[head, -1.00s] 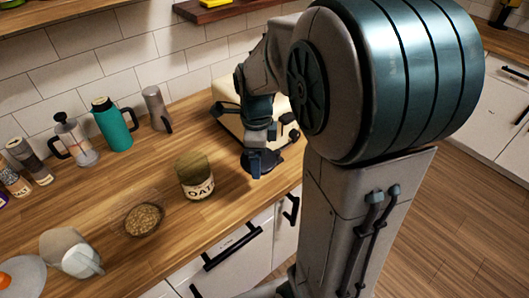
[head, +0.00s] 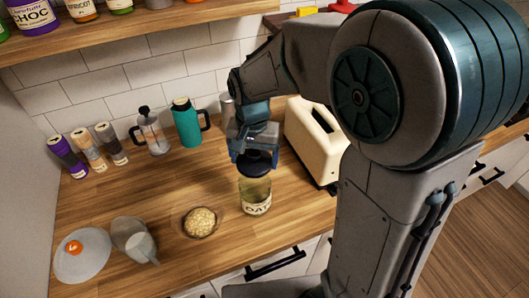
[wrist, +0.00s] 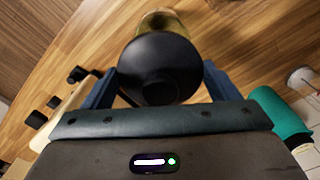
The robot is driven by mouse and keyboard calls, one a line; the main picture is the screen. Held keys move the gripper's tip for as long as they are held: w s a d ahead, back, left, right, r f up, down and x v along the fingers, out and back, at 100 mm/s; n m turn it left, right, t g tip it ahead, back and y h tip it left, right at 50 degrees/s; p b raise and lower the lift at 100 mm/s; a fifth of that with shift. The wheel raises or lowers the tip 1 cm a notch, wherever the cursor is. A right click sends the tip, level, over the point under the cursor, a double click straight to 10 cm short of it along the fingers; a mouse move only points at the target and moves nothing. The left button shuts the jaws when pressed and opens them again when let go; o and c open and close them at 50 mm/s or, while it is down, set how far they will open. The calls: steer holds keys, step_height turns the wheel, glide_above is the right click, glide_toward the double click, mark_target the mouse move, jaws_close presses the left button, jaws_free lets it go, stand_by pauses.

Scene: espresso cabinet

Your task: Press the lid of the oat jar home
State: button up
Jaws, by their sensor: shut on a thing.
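The oat jar (head: 256,197) is a clear, yellowish glass jar with a label, upright on the wooden counter. My gripper (head: 254,158) is above it, pointing down, shut on the round black lid (head: 261,164). In the wrist view the lid (wrist: 158,62) sits between the two blue fingers of my gripper (wrist: 160,84), and part of the jar (wrist: 166,20) shows beyond its far edge. The lid is over the jar's mouth; I cannot tell whether it touches the rim. The mouth is hidden by the lid.
A cream toaster (head: 310,140) stands close to the right of the jar.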

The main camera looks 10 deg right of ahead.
steer(key=shift+s+a+f+b, duration=0.1)
steer(key=shift+a+f+b, duration=0.05)
steer(key=shift+f+b, duration=2.25)
steer(key=shift+f, duration=0.8)
steer(key=shift+f, duration=0.15)
steer(key=o, duration=0.9)
steer(key=shift+r+p, duration=2.4)
steer(key=shift+r, duration=1.15)
